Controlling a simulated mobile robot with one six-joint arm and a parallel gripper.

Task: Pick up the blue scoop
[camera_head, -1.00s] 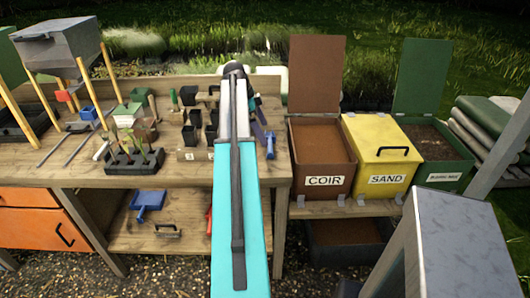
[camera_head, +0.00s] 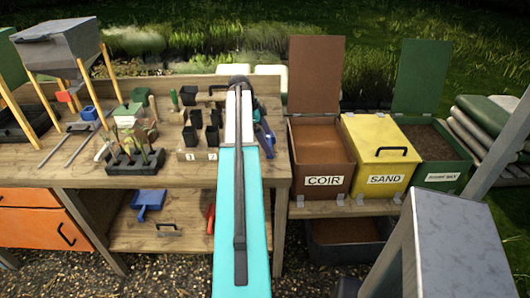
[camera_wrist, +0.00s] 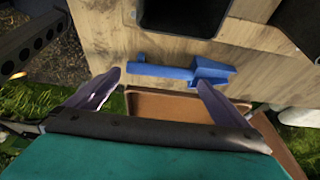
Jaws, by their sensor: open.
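The blue scoop (camera_wrist: 185,71) lies on the wooden bench top near its edge in the wrist view, its narrow handle to the left and its wider part to the right. My gripper (camera_wrist: 157,80) is open, its two purple fingers apart. The scoop lies ahead of the fingertips, with its handle roughly across the gap between them. Nothing is held. In the head view my arm reaches over the right end of the bench, and the scoop there is mostly hidden and blurs with the gripper.
The wooden bench (camera_head: 60,172) holds black pots (camera_head: 190,136) and a seedling tray (camera_head: 135,160) left of my arm. The coir bin (camera_head: 322,168) and yellow sand bin (camera_head: 381,168) stand right. A blue dustpan-like item (camera_head: 148,203) lies on the lower shelf.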

